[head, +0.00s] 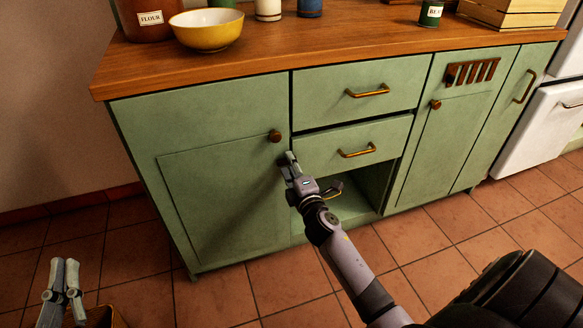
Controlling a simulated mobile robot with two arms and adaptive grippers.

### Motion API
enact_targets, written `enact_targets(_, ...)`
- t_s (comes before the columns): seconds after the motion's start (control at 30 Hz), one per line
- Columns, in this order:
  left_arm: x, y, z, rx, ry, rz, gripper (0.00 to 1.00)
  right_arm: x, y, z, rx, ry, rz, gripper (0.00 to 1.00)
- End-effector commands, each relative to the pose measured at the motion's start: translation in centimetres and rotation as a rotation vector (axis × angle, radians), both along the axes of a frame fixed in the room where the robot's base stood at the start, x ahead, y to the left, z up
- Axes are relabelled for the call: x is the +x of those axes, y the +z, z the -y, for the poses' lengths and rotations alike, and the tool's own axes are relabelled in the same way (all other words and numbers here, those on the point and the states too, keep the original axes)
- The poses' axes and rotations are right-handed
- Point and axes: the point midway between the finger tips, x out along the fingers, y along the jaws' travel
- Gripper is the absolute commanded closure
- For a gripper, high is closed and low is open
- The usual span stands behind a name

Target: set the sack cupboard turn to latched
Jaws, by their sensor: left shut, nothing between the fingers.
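A green cupboard door (222,200) fills the left of the counter front, with a round brown knob (275,136) at its upper right. A narrower green door (432,150) further right has its own round knob (436,104) below a slotted brown vent. I cannot tell which is the sack cupboard, nor how either knob is turned. My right gripper (288,158) is just below the left knob, apart from it in the picture, close to the door's right edge. Its finger opening is unclear. My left gripper (65,264) is shut and empty, low at the far left, away from the doors.
A yellow bowl (206,30), a flour jar (150,20) and a wooden crate (512,14) stand on the wooden counter. A brown box edge (108,318) shows at bottom left.

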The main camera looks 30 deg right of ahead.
Motion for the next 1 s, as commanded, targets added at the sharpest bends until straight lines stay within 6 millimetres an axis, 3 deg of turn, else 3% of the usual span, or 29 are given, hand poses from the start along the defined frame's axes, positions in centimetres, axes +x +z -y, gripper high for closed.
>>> enact_targets(0.17, 0.0, 0.0, 0.0, 0.001, -0.002, -0.001, 1.00, -1.2, -0.1, -0.3, -0.001, 0.001, -0.001, 0.62)
enact_targets(0.63, 0.0, -0.1, 0.0, 0.000, 0.000, -0.001, 1.00, -10.0, -0.1, -2.4, 0.002, -0.002, -0.002, 0.62)
enact_targets(0.8, 0.0, -0.1, 0.0, 0.000, 0.000, -0.001, 1.00, -11.5, -0.1, -2.8, 0.001, 0.000, -0.001, 0.62)
enact_targets(1.0, 0.0, -0.1, 0.0, 0.000, 0.001, -0.002, 1.00, -11.7, 0.0, -2.8, -0.001, 0.000, 0.001, 0.62)
